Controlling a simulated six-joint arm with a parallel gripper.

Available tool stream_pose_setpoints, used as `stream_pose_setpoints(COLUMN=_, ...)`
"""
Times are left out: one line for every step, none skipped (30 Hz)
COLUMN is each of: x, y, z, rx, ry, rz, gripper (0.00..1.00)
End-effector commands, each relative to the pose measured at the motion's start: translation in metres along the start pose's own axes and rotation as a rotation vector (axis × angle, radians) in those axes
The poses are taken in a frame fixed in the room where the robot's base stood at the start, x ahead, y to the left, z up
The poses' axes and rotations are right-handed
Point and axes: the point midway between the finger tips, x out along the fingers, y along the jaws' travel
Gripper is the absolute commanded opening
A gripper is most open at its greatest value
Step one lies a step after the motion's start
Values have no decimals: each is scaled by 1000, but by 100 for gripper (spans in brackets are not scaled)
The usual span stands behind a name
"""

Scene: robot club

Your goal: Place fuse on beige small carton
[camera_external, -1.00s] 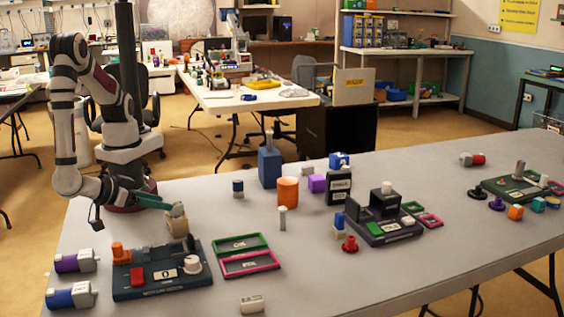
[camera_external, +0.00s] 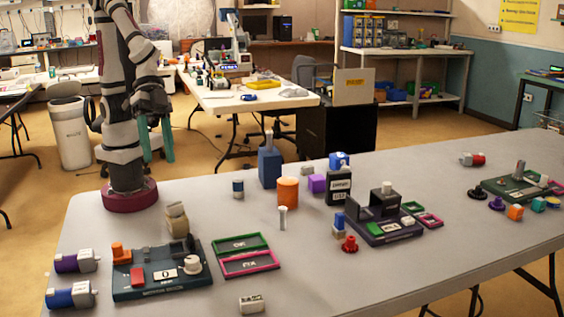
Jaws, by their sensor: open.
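The beige small carton (camera_external: 178,226) stands on the grey table behind the dark teal device at the left. A small pale beige piece (camera_external: 175,209) rests on top of it, slightly tilted; it looks like the fuse, but it is too small to be certain. My gripper (camera_external: 157,158) is raised above and behind the carton, near my base. Its two green fingers point down, apart, with nothing between them.
The teal device (camera_external: 163,287) with its knobs is just in front of the carton. Green and pink trays (camera_external: 250,264) lie to its right. An orange cylinder (camera_external: 288,190) and a blue bottle (camera_external: 270,166) stand farther right. Table around my base is clear.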

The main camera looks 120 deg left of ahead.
Motion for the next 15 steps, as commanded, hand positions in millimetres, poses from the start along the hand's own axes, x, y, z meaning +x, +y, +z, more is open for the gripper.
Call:
stream_pose_setpoints(x=-31, y=-32, z=40, rx=99, ry=-128, rz=-57, gripper=54)
stream_pose_setpoints(x=-48, y=-52, z=66, rx=152, ry=-221, rz=-101, gripper=54)
stream_pose_setpoints(x=-69, y=-76, z=97, rx=202, ry=-331, rz=-162, gripper=54)
stream_pose_setpoints(x=-84, y=-91, z=116, rx=228, ry=-403, rz=-207, gripper=54)
stream_pose_setpoints(x=-98, y=-105, z=133, rx=247, ry=-469, rz=-250, gripper=54)
stream_pose_setpoints(x=-115, y=-120, z=151, rx=264, ry=-541, rz=-300, gripper=54)
stream_pose_setpoints(x=-126, y=-129, z=162, rx=273, ry=-587, rz=-330, gripper=54)
stream_pose_setpoints(x=-135, y=-135, z=170, rx=279, ry=-621, rz=-356, gripper=54)
stream_pose_setpoints(x=-144, y=-142, z=178, rx=283, ry=-658, rz=-380, gripper=54)
stream_pose_setpoints(x=-149, y=-145, z=182, rx=286, ry=-675, rz=-393, gripper=54)
stream_pose_setpoints(x=-151, y=-146, z=184, rx=288, ry=-687, rz=-400, gripper=54)
stream_pose_setpoints(x=-153, y=-148, z=186, rx=289, ry=-695, rz=-404, gripper=54)
stream_pose_setpoints(x=-153, y=-148, z=186, rx=290, ry=-697, rz=-405, gripper=54)
stream_pose_setpoints(x=-153, y=-148, z=186, rx=291, ry=-697, rz=-404, gripper=54)
stream_pose_setpoints(x=-153, y=-148, z=185, rx=291, ry=-696, rz=-403, gripper=54)
